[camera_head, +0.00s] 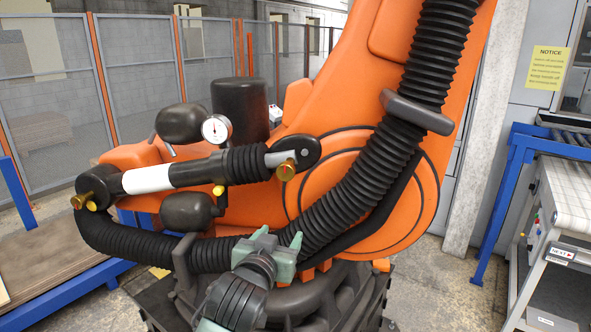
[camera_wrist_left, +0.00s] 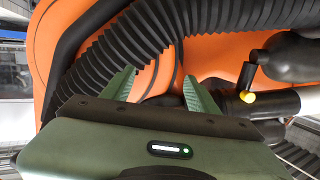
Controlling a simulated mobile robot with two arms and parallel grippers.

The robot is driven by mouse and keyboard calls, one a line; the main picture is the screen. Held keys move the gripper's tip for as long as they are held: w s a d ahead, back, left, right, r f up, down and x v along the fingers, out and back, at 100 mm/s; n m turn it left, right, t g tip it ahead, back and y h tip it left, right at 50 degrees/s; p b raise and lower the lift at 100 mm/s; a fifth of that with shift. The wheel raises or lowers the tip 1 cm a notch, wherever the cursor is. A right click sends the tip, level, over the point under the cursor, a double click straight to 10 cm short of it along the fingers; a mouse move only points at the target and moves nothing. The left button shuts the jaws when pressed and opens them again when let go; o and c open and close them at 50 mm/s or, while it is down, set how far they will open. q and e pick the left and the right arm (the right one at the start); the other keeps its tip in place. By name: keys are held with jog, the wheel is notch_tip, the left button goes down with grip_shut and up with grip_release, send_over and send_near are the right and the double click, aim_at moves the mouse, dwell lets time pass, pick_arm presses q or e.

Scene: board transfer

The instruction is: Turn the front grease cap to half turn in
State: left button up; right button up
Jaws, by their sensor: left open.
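Two brass caps sit at the ends of the black and white cylinder on the orange machine: one at the right end (camera_head: 286,171), one at the left end (camera_head: 80,201). I cannot tell which the task calls front, nor how far either is turned. My left gripper (camera_head: 280,237) is open and empty, below the right-end cap and in front of the black ribbed hose. In the left wrist view its two green fingers (camera_wrist_left: 158,82) are spread apart, with orange body and hose beyond. A small yellow knob (camera_wrist_left: 248,96) shows right of the fingers. My right gripper is not in view.
The ribbed hose (camera_head: 345,200) curves close behind my left gripper. A pressure gauge (camera_head: 216,129) and dark rounded vessels (camera_head: 187,212) stand around the cylinder (camera_head: 150,179). A conveyor (camera_head: 567,205) is at the right; mesh fencing (camera_head: 50,105) stands behind.

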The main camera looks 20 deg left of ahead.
aim_at(284, 173)
pick_arm(q)
notch_tip(284, 173, up, 12)
jog(key=t, duration=0.2)
jog(key=shift+n, duration=0.4)
jog(key=w+p, duration=0.1)
jog(key=w, duration=0.2)
jog(key=w+a+p, duration=0.1)
jog(key=w, duration=0.1)
jog(key=shift+w+p, duration=0.25)
jog(key=shift+p, duration=0.05)
jog(key=shift+w+f, duration=0.1)
jog(key=shift+w, duration=0.45)
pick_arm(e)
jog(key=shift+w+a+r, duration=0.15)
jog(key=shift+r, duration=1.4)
pick_arm(q)
grip_shut()
